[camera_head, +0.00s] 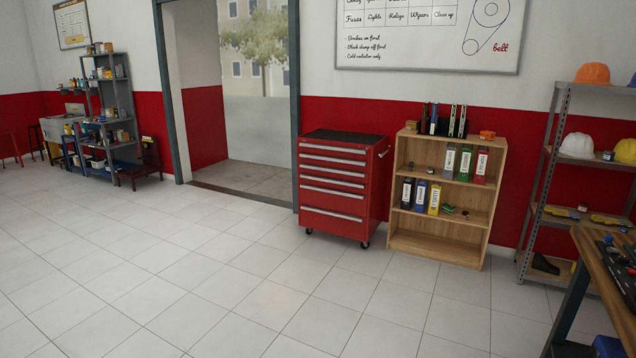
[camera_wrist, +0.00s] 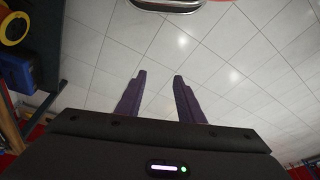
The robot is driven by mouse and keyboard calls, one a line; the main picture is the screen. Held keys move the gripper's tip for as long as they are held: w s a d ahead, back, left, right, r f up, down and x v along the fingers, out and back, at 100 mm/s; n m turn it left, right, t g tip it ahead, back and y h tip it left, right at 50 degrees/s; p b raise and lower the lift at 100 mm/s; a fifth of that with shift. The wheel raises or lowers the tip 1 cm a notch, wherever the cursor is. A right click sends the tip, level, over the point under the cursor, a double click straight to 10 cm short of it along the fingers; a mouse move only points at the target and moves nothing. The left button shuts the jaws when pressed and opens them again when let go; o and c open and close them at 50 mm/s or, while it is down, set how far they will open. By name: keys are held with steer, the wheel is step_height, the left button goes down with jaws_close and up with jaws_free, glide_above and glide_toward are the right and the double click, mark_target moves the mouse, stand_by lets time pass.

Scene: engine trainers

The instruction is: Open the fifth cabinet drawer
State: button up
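The red tool cabinet (camera_head: 374,190) stands against the wall beside the doorway in the head view. It has a black top, castors and several stacked drawers with long pale handles. All its drawers look shut. Counting from the top, the fifth drawer (camera_head: 331,193) lies low on the front, above a taller bottom drawer. My gripper (camera_wrist: 159,76) shows only in the wrist view. Its two dark fingers are apart with nothing between them, over tiled floor. The cabinet cannot be made out in the wrist view, and my gripper is well away from it.
A wooden bookshelf (camera_head: 438,234) with binders stands close to the cabinet's right. A metal rack (camera_head: 533,215) with helmets and a workbench (camera_head: 606,282) are at the right. The tiled floor (camera_head: 210,270) before the cabinet is clear. Blue and yellow items (camera_wrist: 15,70) are at the wrist view's left.

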steer(key=shift+a, duration=0.2)
steer(key=shift+w, duration=0.1)
steer(key=w+a+r+t, duration=0.2)
steer(key=w+r, duration=0.1)
steer(key=r, duration=0.2)
steer(key=shift+w+r+n, duration=0.2)
steer(key=shift+r+n, duration=0.05)
steer(key=shift+n, duration=0.15)
steer(key=shift+w, duration=0.1)
